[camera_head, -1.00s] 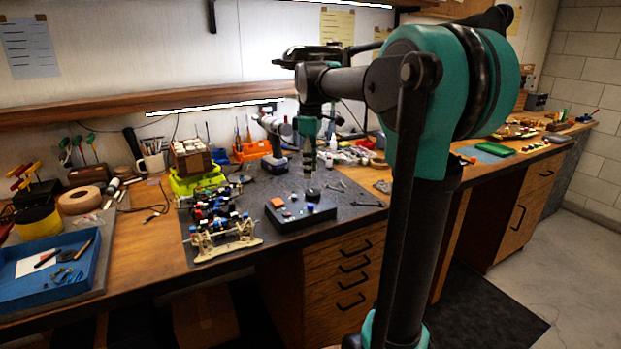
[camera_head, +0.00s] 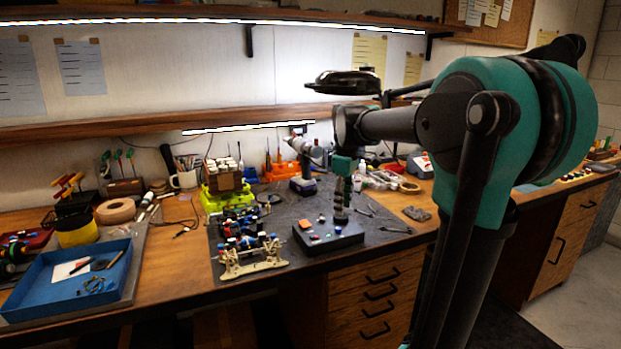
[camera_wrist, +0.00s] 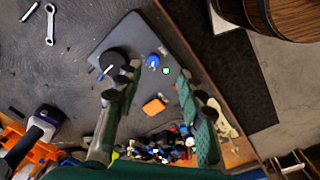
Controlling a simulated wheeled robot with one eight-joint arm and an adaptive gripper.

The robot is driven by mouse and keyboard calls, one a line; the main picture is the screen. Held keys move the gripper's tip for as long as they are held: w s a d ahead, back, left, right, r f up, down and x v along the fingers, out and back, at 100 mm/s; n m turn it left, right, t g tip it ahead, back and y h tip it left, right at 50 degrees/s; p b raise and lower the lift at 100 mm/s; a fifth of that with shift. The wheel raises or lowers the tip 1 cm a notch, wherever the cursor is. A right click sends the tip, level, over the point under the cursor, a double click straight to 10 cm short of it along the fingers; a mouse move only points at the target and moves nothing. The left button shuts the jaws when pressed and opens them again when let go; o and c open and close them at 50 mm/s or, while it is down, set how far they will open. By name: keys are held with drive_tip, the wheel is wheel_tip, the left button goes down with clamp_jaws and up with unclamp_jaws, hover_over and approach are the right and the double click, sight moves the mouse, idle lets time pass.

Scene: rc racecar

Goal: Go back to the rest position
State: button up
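My gripper (camera_head: 341,205) points down above the black control box (camera_head: 328,238) on the workbench. In the wrist view my gripper (camera_wrist: 155,85) has its two green fingers well apart, with nothing held between them. The box (camera_wrist: 177,103) shows beyond and between the fingers, with a black knob, a blue knob, a small green-and-white button and an orange button. In the head view the fingertips overlap the back of the box, so the exact gap is hard to tell. My arm is bent and reaches in from the right.
The racecar chassis (camera_head: 250,258) stands left of the box on the dark mat (camera_head: 290,205). A blue tray (camera_head: 125,262) lies at the left. A power drill (camera_head: 303,165) and wrenches (camera_head: 393,229) are near. A shelf (camera_head: 150,130) runs along the wall behind my arm.

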drive_tip(key=s+d+f+m+t, duration=0.1)
drive_tip(key=s+f+m, duration=0.4)
drive_tip(key=s+f, duration=0.5)
drive_tip(key=s+d+f+m+t, duration=0.2)
drive_tip(key=s+f+m, duration=0.4)
drive_tip(key=s+f, duration=0.4)
wheel_tip(320, 180, down, 3)
drive_tip(key=shift+s+d+r+t, duration=0.1)
drive_tip(key=shift+s+d+t, duration=0.15)
drive_tip(key=shift+s+t, duration=0.05)
